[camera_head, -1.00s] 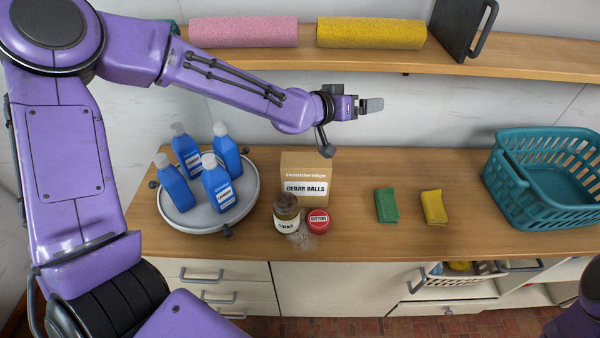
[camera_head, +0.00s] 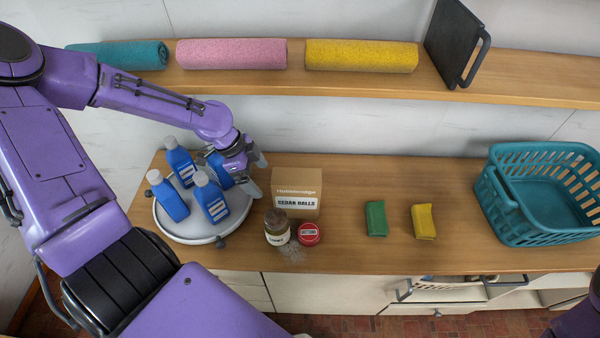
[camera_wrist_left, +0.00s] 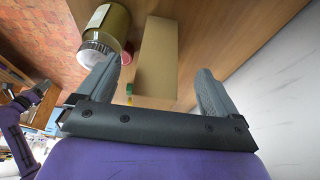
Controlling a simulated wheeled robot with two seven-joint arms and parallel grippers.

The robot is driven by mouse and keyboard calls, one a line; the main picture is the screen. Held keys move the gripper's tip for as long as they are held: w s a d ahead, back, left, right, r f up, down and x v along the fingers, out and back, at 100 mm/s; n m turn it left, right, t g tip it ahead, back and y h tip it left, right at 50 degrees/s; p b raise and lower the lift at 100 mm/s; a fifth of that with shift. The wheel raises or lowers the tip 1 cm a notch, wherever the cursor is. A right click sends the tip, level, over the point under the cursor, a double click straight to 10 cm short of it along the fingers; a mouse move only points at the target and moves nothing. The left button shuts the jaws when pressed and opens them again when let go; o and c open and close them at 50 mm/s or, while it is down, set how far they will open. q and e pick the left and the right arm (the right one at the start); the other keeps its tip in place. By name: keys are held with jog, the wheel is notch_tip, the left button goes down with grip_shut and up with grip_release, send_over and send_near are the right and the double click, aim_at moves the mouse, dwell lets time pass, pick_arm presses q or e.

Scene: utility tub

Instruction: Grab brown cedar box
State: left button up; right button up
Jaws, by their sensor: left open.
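The brown cedar box (camera_head: 297,192), labelled "CEDAR BALLS", stands upright on the wooden counter, right of the round tray. My left gripper (camera_head: 256,175) is open just left of the box, low over the tray's right side. In the left wrist view the box (camera_wrist_left: 157,60) lies ahead between the two open fingers (camera_wrist_left: 155,92), and nothing is held. A jar with a label (camera_head: 277,227) stands in front of the box; in the wrist view it shows close to one finger (camera_wrist_left: 105,30). A red-lidded tin (camera_head: 308,234) stands beside the jar. My right gripper is out of view.
A grey round tray (camera_head: 172,226) holds several blue bottles (camera_head: 170,198) close to my left gripper. Green (camera_head: 376,219) and yellow (camera_head: 423,222) sponges and a teal basket (camera_head: 497,203) are to the right. A shelf (camera_head: 350,80) with rolled towels (camera_head: 361,55) runs above.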

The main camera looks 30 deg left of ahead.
aim_at(291, 176)
pick_arm(q)
jog(key=w+d+b, duration=0.1)
jog(key=d+b, duration=0.1)
jog(key=w+d+b, duration=0.1)
jog(key=d+b, duration=0.1)
jog(key=w+d+b, duration=0.1)
jog(key=d, duration=0.1)
jog(key=shift+w+f+b, duration=0.3)
jog(key=shift+w+b, duration=0.05)
jog(key=shift+b, duration=0.05)
jog(key=shift+w+d+f+b, duration=0.15)
jog(key=shift+d+b, duration=0.1)
jog(key=shift+b, duration=0.45)
jog(key=shift+w+d+r+p, duration=0.3)
jog(key=shift+d+r+p, duration=0.1)
jog(key=shift+d+p, duration=0.25)
jog(key=shift+w+d+f, duration=0.25)
jog(key=shift+d+f, duration=0.15)
jog(key=shift+f, duration=0.1)
jog(key=shift+w+d+f, duration=0.25)
jog(key=shift+d+f, duration=0.1)
jog(key=shift+f, duration=0.15)
jog(key=shift+w+d+f, duration=0.1)
jog(key=shift+w+f, duration=0.05)
jog(key=shift+f, duration=0.3)
jog(key=shift+f+p, duration=0.2)
jog(key=shift+p, duration=0.15)
